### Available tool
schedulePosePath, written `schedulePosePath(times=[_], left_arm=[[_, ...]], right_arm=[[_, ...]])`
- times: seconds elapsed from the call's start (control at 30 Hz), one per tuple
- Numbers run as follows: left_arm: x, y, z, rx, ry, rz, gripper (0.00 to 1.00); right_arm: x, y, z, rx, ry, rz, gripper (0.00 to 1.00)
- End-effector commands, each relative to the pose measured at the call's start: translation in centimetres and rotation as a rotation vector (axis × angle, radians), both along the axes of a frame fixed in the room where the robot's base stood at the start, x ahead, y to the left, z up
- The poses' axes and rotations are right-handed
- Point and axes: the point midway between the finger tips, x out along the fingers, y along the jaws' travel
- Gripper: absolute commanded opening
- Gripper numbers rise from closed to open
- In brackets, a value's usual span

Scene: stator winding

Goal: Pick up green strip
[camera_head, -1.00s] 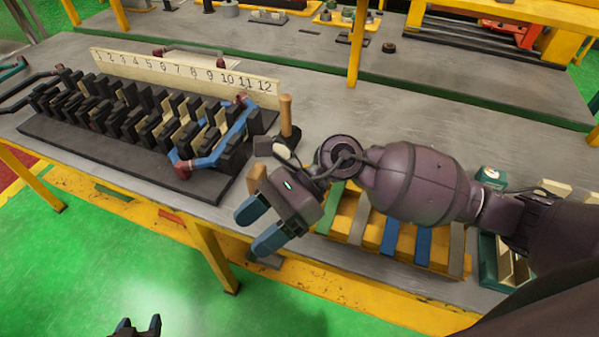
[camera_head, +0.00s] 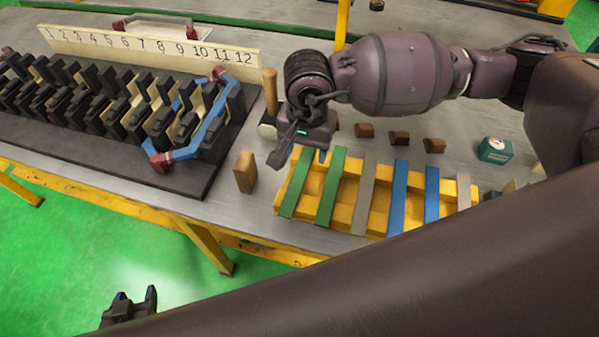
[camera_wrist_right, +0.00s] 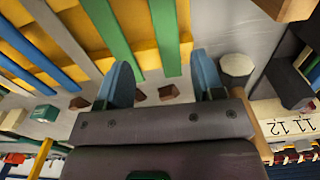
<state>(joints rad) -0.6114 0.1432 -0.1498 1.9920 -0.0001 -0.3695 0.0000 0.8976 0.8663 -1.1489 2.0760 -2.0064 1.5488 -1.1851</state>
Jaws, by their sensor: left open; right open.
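Two green strips lie side by side across the left part of the yellow rack (camera_head: 349,206): the left green strip (camera_head: 297,183) and the right green strip (camera_head: 330,188). My right gripper (camera_head: 302,157) is just above the back ends of these strips, open and empty, pointing down. In the right wrist view, the open fingers (camera_wrist_right: 163,80) stand apart near the ends of the green strips (camera_wrist_right: 165,38) and (camera_wrist_right: 110,38), not holding either. My left gripper (camera_head: 130,304) is open and empty, low over the green floor at the bottom left.
Grey and blue strips (camera_head: 398,198) lie farther right on the rack. A wooden block (camera_head: 245,172) and a mallet (camera_head: 270,95) stand left of it. Small brown blocks (camera_head: 399,138) and a green box (camera_head: 495,149) lie behind. The numbered stator (camera_head: 90,115) fills the left.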

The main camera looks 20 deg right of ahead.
Motion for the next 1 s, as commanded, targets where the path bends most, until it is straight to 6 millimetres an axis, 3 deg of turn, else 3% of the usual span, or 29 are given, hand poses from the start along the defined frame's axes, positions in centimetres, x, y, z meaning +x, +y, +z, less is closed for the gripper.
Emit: schedulePosePath(times=[0.27, 0.6, 0.87, 1.0], left_arm=[[0.3, 0.0, 0.3, 0.000, -0.005, -0.002, 0.56], [0.8, -0.1, 1.0, 0.000, -0.017, -0.004, 0.56], [0.9, -0.1, 1.1, 0.000, -0.018, -0.004, 0.56], [0.9, -0.1, 1.1, 0.000, -0.018, -0.004, 0.56]], right_arm=[[0.0, 0.3, -1.8, 0.002, 0.001, -0.001, 0.62], [0.0, 0.9, -5.8, 0.003, 0.002, 0.000, 0.62], [0.0, 0.9, -6.1, 0.002, 0.000, 0.000, 0.62], [0.0, 0.9, -6.1, 0.003, 0.000, 0.000, 0.45]])
